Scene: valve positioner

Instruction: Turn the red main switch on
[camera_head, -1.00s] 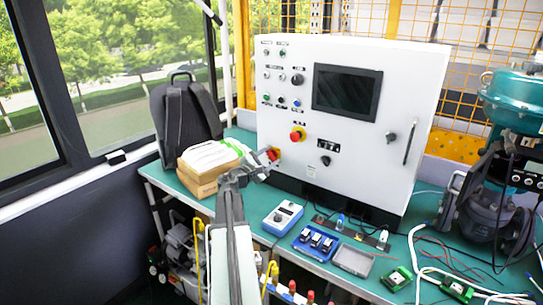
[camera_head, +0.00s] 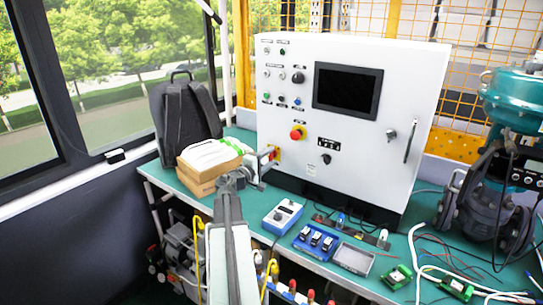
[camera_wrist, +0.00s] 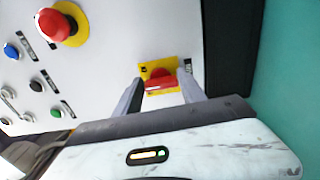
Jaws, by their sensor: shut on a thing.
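The red main switch (camera_wrist: 161,82) sits on a yellow plate near the lower edge of the white cabinet's front. It also shows in the head view (camera_head: 272,154), partly covered by my gripper. My gripper (camera_wrist: 160,92) has one finger on each side of the red handle and is shut on it. In the head view my gripper (camera_head: 262,160) reaches the cabinet front from the left, with my arm below it. The white cabinet (camera_head: 350,150) stands upright on the green bench.
A red emergency stop button (camera_head: 297,132) is above and right of the switch. Cardboard boxes (camera_head: 203,182) with white items on top are close to my gripper's left. A blue device (camera_head: 283,217) and a blue tray (camera_head: 315,243) lie in front of the cabinet.

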